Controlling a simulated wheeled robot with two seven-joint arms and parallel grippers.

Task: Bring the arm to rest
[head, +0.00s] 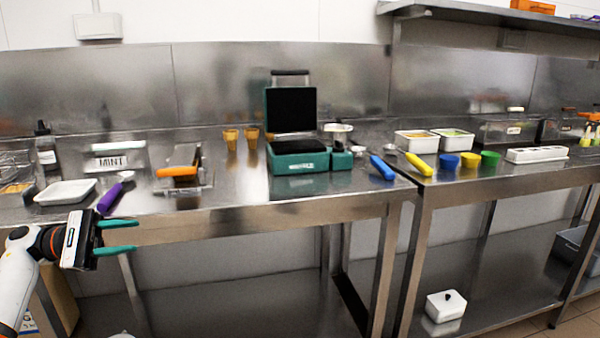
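My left gripper (118,237) is at the lower left, in front of the steel table's front edge. Its two green fingers point right and stand apart, with nothing between them. My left arm (18,275) is white and comes in from the left edge. My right gripper is not in the picture.
The steel table (240,196) is behind my gripper. On it are a white tray (66,192), a purple-handled scoop (112,194), an orange-topped tool (180,165) and an open green waffle maker (298,157). A white lidded box (445,306) sits on the right lower shelf.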

